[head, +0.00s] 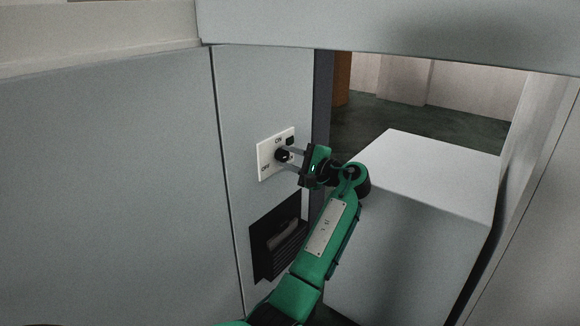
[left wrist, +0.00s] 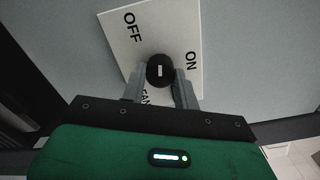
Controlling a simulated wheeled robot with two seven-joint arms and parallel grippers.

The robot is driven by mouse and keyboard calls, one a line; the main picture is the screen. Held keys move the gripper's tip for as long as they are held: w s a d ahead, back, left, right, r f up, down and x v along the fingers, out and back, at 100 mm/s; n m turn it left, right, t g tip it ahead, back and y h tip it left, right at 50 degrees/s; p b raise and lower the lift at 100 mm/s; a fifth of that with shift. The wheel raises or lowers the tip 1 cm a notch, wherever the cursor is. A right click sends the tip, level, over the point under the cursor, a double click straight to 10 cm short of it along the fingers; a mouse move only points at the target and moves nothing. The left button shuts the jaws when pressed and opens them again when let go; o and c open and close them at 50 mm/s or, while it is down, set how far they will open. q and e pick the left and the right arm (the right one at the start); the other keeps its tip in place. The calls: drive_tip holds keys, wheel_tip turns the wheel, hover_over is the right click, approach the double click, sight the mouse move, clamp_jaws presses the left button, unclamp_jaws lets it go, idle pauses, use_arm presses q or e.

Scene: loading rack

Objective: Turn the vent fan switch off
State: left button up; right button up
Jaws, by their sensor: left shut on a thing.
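The vent fan switch is a round black knob (head: 282,155) on a white plate (head: 264,171), fixed to a grey wall panel. ON is printed at the plate's upper part and OFF at its lower left. In the left wrist view the knob (left wrist: 160,70) has a small white mark, and OFF, ON and part of FAN show on the plate (left wrist: 118,40). My right gripper is not in view.
A dark recess with a handle-like part (head: 283,236) is in the panel below the switch. A large white-grey box (head: 430,165) stands to the right of my left arm. A grey ledge (head: 400,30) crosses the top. Dark floor (head: 385,118) shows through the opening behind.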

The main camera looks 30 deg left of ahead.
use_arm(q)
drive_tip(key=shift+n+b, duration=0.9)
drive_tip(key=shift+n, duration=0.3)
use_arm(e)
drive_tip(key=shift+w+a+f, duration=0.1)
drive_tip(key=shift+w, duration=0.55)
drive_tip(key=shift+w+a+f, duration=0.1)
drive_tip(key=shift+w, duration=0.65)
use_arm(q)
drive_tip(key=o, duration=1)
drive_tip(key=shift+c, duration=0.2)
drive_tip(key=shift+d, duration=0.15)
drive_tip(key=shift+d, duration=0.35)
drive_tip(key=s+d+b, duration=0.1)
drive_tip(key=d+b, duration=0.1)
drive_tip(key=d, duration=1.1)
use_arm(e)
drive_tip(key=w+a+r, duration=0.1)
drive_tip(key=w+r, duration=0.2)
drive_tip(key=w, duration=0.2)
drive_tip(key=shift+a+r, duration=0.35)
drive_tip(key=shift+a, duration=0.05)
